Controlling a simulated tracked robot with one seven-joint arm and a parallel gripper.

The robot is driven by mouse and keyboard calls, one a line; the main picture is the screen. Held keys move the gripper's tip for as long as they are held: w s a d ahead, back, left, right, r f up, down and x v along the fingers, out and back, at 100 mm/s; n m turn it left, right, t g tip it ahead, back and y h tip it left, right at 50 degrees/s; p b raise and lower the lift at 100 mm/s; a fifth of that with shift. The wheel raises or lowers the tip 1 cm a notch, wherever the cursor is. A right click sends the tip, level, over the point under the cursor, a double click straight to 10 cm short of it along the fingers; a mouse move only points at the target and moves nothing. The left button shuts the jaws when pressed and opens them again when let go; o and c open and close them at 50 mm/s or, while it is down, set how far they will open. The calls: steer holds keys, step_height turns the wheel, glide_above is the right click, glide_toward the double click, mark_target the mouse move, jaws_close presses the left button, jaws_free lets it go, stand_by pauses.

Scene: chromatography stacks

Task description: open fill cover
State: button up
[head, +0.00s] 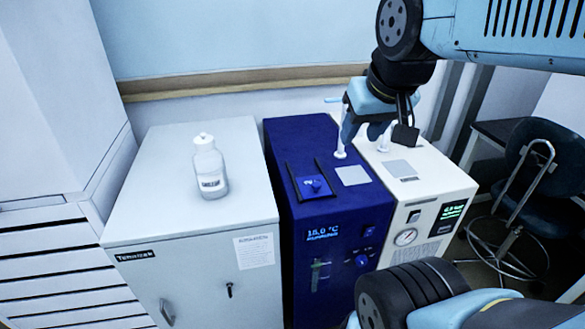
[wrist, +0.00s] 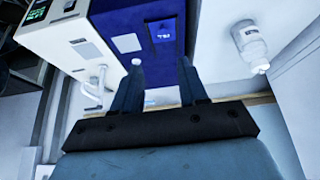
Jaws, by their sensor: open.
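The fill cover (head: 315,187) is a small dark blue flap with a bright blue patch, lying between two thin black rails on top of the blue unit (head: 290,147). It looks shut. In the wrist view the cover (wrist: 164,31) is beyond my fingertips, roughly in line with the gap between them. My gripper (head: 350,127) is above the back of the blue unit, to the right of and behind the cover. In the wrist view my gripper (wrist: 160,72) has its two fingers apart with nothing between them. It does not touch the cover.
A white unit (head: 430,178) with a gauge stands right of the blue one. White tubes (head: 339,142) rise near my gripper. A white capped bottle (head: 209,170) stands on the grey cabinet (head: 150,205) at left. A dark chair (head: 540,165) is at far right.

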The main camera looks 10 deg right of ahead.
steer(key=shift+w, duration=0.2)
steer(key=shift+d, duration=0.25)
steer(key=shift+o, duration=1.4)
steer(key=shift+w, duration=0.3)
steer(key=m+g, duration=0.6)
steer(key=m, duration=0.3)
glide_above(316, 184)
step_height(316, 184, down, 14)
step_height(316, 184, down, 13)
steer(key=shift+r, duration=0.15)
steer(key=shift+c, duration=0.5)
jaws_close()
